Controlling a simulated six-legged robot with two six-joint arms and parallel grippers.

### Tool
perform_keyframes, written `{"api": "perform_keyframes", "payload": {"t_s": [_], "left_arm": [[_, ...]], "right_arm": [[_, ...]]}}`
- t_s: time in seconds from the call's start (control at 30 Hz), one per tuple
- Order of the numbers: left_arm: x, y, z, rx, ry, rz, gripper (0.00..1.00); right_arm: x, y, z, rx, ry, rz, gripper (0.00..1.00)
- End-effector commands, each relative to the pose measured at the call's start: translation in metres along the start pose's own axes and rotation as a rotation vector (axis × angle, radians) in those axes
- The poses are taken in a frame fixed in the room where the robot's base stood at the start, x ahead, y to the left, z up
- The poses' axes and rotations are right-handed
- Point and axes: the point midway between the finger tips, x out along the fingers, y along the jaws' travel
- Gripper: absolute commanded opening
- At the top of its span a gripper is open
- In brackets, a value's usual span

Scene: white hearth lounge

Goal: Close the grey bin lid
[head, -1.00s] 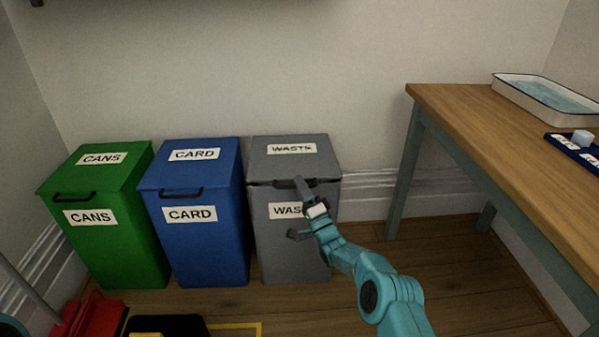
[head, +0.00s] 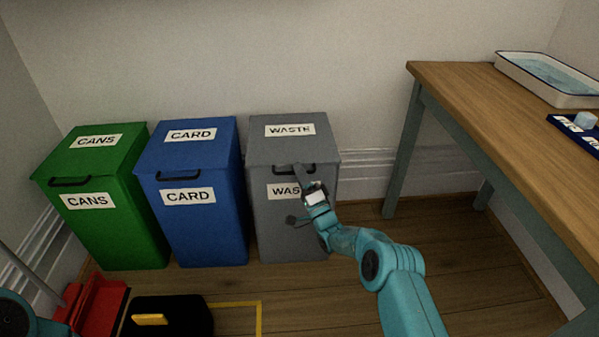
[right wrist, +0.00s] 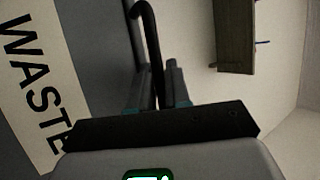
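The grey bin (head: 262,225) stands at the right end of a row of bins. Its lid (head: 265,145), labelled WASTE, lies down flat on the rim, with no clear gap showing at its front edge. My right gripper (head: 300,173) is at the dark handle on the lid's front. In the right wrist view the handle (right wrist: 150,35) runs down between the two close-set fingers (right wrist: 162,85), which look shut on it. The bin's WASTE label (right wrist: 30,85) is at the left there. My left gripper is not in view.
A blue CARD bin (head: 205,230) and a green CANS bin (head: 120,235) stand to the left, lids down. A wooden table (head: 480,105) with a tray (head: 550,78) is at the right. Red (head: 95,300) and black (head: 170,315) items lie at the lower left.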

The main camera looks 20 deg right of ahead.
Motion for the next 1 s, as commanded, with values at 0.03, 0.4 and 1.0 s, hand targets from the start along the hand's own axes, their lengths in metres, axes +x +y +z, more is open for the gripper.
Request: {"api": "perform_keyframes", "payload": {"t_s": [0.03,0.4,1.0], "left_arm": [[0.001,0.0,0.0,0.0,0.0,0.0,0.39],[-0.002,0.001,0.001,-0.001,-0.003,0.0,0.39],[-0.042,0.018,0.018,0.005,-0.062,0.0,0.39]], "right_arm": [[-0.006,0.01,0.0,0.007,0.004,0.027,0.23],[-0.007,0.009,-0.001,0.005,0.004,0.025,0.23],[-0.139,0.0,-0.001,0.002,0.002,0.009,0.23]]}}
